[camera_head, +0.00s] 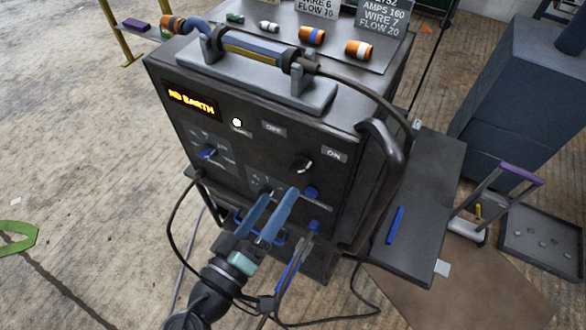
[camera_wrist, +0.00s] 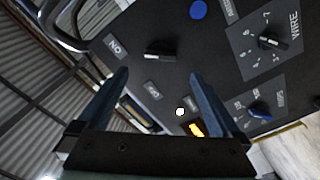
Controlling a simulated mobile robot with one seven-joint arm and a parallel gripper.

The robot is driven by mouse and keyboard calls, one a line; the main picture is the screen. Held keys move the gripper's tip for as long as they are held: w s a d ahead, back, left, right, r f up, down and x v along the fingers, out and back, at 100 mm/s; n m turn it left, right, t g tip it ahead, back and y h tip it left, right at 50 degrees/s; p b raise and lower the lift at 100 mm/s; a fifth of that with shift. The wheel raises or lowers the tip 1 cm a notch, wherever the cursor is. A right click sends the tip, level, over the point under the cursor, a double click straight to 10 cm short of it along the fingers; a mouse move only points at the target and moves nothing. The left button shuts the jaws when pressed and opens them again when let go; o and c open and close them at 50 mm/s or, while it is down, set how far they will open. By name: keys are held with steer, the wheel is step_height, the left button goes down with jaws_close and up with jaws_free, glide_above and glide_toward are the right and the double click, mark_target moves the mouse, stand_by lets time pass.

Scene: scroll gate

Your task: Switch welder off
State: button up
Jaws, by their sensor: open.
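The welder (camera_head: 340,190) is a dark box with a control panel facing me. Its black rotary switch (camera_head: 303,164) sits below and between the OFF label (camera_head: 273,128) and the ON label (camera_head: 334,155). The switch's pale end points to the lower right, on the ON side. The display (camera_head: 192,101) is lit and reads NO EARTH, and a white lamp (camera_head: 237,122) glows beside it. My gripper (camera_head: 280,194) is open and empty, low in front of the panel. In the wrist view the switch (camera_wrist: 160,50) shows beyond and between the fingertips (camera_wrist: 158,75), apart from them.
A torch and handle (camera_head: 255,48) lie on the welder's top, with several small nozzles behind. Blue knobs (camera_head: 208,152) are on the panel. Cables hang near my arm. A side shelf (camera_head: 425,220) and a dark blue cabinet (camera_head: 520,95) stand right. Floor at left is mostly clear.

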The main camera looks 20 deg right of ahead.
mark_target(294, 170)
steer(key=x, duration=0.7)
steer(key=shift+w+d, duration=0.15)
steer(key=shift+w, duration=0.05)
steer(key=c, duration=1.4)
